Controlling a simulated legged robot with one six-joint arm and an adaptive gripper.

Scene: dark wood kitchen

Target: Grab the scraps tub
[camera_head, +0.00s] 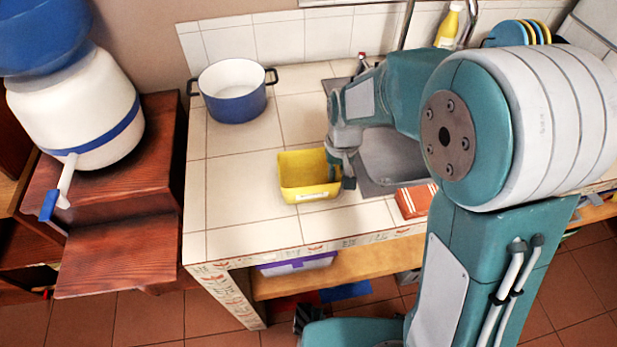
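A yellow rectangular tub (309,190), which looks like the scraps tub, sits upright and open-topped on the white tiled counter, left of the sink. My gripper (346,176) is at the tub's right side, with its fingers close to or at the right wall. One dark fingertip shows just outside that wall. The arm hides part of the gripper, and I cannot tell whether the fingers are closed on the wall.
A blue and white pot (233,95) stands behind and left of the tub. A water dispenser (75,110) stands far left. The counter's left front (235,205) is clear.

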